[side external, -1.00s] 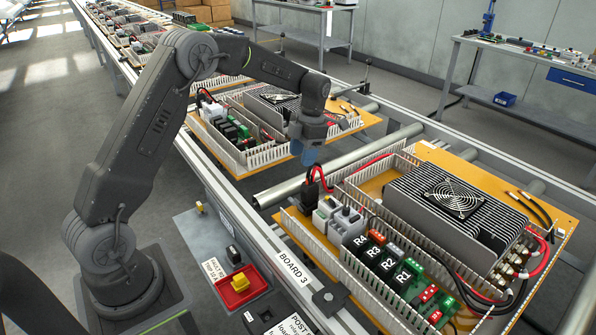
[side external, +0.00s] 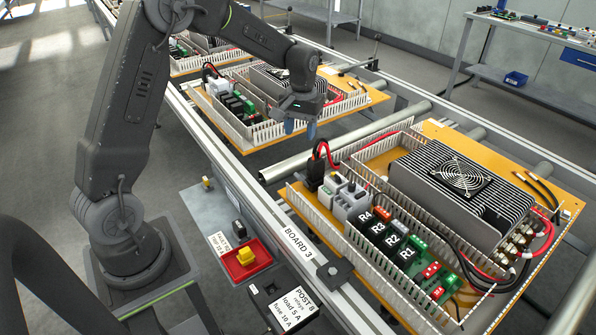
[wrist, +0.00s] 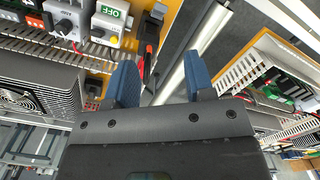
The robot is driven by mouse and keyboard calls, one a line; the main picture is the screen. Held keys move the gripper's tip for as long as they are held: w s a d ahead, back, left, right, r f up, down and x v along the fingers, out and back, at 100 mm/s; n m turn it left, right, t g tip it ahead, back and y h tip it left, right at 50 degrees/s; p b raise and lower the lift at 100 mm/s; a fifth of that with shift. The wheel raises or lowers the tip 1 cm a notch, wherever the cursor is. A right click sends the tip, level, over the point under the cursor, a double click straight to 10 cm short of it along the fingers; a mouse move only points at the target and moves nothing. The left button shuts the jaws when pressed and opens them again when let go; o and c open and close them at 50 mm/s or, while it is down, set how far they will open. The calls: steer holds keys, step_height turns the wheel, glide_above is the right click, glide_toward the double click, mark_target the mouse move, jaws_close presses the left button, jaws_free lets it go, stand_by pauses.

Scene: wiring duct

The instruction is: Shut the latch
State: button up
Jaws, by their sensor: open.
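My gripper (side external: 300,128) is open and empty, with its two blue fingers pointing down. It hangs in the air over the gap between two orange boards, above and slightly left of a black block (side external: 315,176) with red wires at the near board's corner. In the wrist view the fingers (wrist: 162,78) stand apart, and the block (wrist: 151,27) shows beyond them with a red wire (wrist: 142,64) below it. Grey modules (side external: 349,201) stand beside the block; one carries a green OFF label (wrist: 111,11) in the wrist view. I cannot tell which part is the latch.
The near board (side external: 436,130) carries white slotted ducts, relays and a finned fan unit (side external: 462,188). A second board (side external: 225,125) lies behind, close under my gripper. A metal roller (side external: 285,166) crosses the gap.

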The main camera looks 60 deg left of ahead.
mark_target(302, 180)
steer(key=f+m, duration=0.2)
steer(key=f, duration=0.2)
steer(key=f+m, duration=0.2)
steer(key=f, duration=0.3)
steer(key=f+m, duration=0.2)
steer(key=f, duration=0.2)
steer(key=shift+s+f, duration=0.35)
steer(key=shift+c, duration=0.2)
